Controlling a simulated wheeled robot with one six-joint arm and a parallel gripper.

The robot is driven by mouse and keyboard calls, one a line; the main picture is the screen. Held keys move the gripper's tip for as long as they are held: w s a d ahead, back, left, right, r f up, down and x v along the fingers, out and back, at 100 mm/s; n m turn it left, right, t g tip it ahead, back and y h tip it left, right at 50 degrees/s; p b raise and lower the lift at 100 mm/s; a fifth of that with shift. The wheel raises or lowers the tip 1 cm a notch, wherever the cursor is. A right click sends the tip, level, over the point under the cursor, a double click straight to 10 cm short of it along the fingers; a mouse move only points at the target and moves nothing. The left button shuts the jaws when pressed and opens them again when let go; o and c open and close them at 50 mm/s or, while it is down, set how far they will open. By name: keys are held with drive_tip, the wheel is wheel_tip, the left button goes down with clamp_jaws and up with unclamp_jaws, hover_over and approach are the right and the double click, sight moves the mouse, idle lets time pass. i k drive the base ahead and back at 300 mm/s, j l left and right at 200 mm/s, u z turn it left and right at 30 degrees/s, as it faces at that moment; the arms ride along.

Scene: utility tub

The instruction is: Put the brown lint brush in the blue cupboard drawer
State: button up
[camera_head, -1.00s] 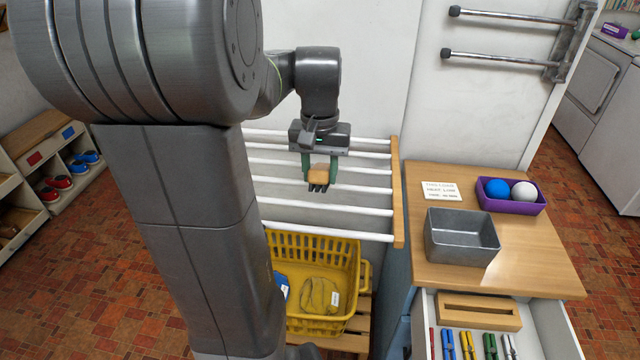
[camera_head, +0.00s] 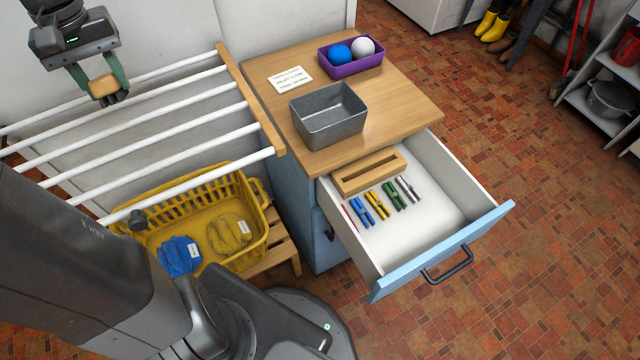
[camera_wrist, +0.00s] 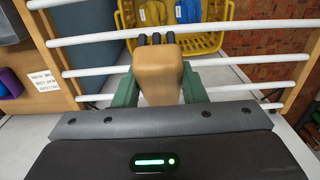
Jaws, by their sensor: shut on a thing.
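My gripper (camera_head: 99,82) is at the upper left of the head view, above the white rails of a drying rack. It is shut on the brown lint brush (camera_head: 103,87), a tan block with dark bristles or prongs at one end. In the wrist view the brush (camera_wrist: 158,72) sits between the green fingers, its dark end pointing away. The blue cupboard (camera_head: 297,205) stands right of the rack. Its top drawer (camera_head: 450,205) is pulled open, with a blue front and white inside. The drawer is well to the right of my gripper and lower.
The drawer holds a wooden slotted box (camera_head: 368,172) and several coloured clothes pegs (camera_head: 385,200); its front right floor is bare. On the cupboard top are a grey metal bin (camera_head: 328,115), a purple tray (camera_head: 350,66) with two balls, and a card (camera_head: 289,79). A yellow basket (camera_head: 255,245) sits below the rack (camera_head: 232,85).

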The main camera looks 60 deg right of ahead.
sight(411, 231)
drive_tip(key=i+z, duration=0.2)
drive_tip(key=z, duration=0.2)
drive_tip(key=i+j+z, duration=0.15)
drive_tip(key=z, duration=2.45)
